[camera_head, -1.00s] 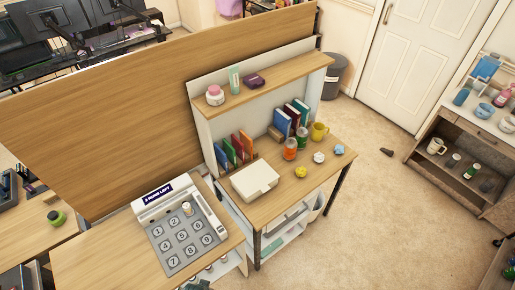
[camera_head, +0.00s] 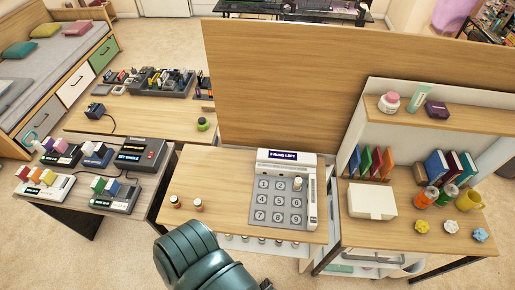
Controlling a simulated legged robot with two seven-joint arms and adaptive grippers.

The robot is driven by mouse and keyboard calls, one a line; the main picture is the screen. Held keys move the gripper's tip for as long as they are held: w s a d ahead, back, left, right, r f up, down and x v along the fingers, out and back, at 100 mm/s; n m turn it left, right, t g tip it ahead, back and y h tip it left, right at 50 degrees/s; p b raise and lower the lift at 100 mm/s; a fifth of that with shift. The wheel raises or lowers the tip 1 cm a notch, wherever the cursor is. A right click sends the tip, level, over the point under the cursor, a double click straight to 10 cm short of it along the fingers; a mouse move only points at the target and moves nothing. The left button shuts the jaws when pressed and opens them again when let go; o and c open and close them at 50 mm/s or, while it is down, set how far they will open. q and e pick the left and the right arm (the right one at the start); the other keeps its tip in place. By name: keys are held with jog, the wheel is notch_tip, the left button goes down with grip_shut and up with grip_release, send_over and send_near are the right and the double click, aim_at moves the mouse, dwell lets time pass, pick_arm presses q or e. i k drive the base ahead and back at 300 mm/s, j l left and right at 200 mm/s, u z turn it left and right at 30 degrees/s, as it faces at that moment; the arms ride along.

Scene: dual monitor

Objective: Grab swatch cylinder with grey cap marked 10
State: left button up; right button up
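Two small swatch cylinders stand upright on the wooden desk left of the keypad device: a left cylinder (camera_head: 174,201) and a right cylinder (camera_head: 198,205). A pale cylinder (camera_head: 297,183) stands at the upper right of the keypad device (camera_head: 283,192), whose display appears to read "3 runs left". Several more small cylinders (camera_head: 262,240) show in a row below the desk's front edge. Cap numbers are too small to read, so I cannot tell which one is marked 10. A teal link of my own arm fills the bottom middle. Neither gripper can be made out.
The desk (camera_head: 230,178) has bare wood left of the keypad device. A shelf unit with a white box (camera_head: 371,201), books and cans stands right. A left side desk holds several colour block devices (camera_head: 110,194). A tall wooden panel (camera_head: 290,85) rises behind.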

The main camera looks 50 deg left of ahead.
aim_at(198, 204)
jog(key=k+l+u, duration=0.1)
jog(key=u, duration=2.25)
jog(key=k+j, duration=0.05)
jog(key=j, duration=0.05)
